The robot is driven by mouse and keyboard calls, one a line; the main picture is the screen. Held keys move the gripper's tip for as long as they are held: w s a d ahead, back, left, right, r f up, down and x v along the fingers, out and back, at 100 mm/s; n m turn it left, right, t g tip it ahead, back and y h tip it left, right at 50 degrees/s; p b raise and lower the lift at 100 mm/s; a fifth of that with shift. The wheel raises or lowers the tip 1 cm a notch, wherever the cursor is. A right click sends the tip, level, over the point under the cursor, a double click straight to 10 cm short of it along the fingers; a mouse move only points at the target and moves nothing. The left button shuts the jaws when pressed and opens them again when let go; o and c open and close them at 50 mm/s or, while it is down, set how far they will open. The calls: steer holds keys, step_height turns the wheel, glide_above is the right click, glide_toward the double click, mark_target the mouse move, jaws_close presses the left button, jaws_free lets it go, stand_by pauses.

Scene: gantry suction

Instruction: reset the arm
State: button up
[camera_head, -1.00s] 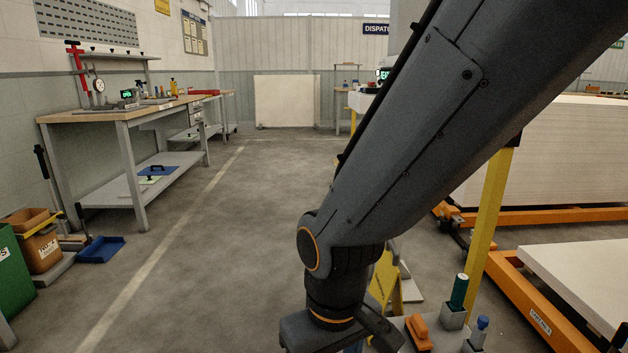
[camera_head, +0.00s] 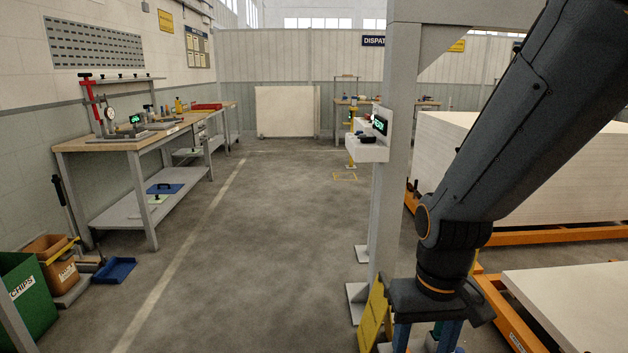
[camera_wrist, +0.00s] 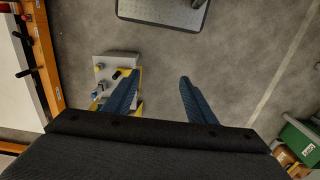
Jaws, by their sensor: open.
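My gripper shows at the lower right of the head view (camera_head: 428,338), pointing down, with its fingertips cut off by the frame's bottom edge. In the wrist view its two blue fingers (camera_wrist: 160,84) stand apart with only floor between them. It is open and empty. My arm comes down from the upper right corner of the head view.
A grey stand with small tools (camera_wrist: 117,68) lies beyond the left finger. A grey post (camera_head: 395,170) carries a small display. Pale stacked sheets on an orange frame (camera_head: 550,235) stand right. A workbench (camera_head: 130,143) and a green chips bin (camera_head: 28,300) are left. The middle floor is clear.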

steer(key=shift+s+d+r+m+p, duration=0.15)
steer(key=shift+d+r+p, duration=0.1)
steer(key=shift+d+r, duration=0.15)
steer(key=shift+s+d+r+m+p, duration=0.15)
steer(key=shift+d+r+p, duration=0.15)
steer(key=shift+r, duration=0.2)
steer(key=shift+w, duration=0.1)
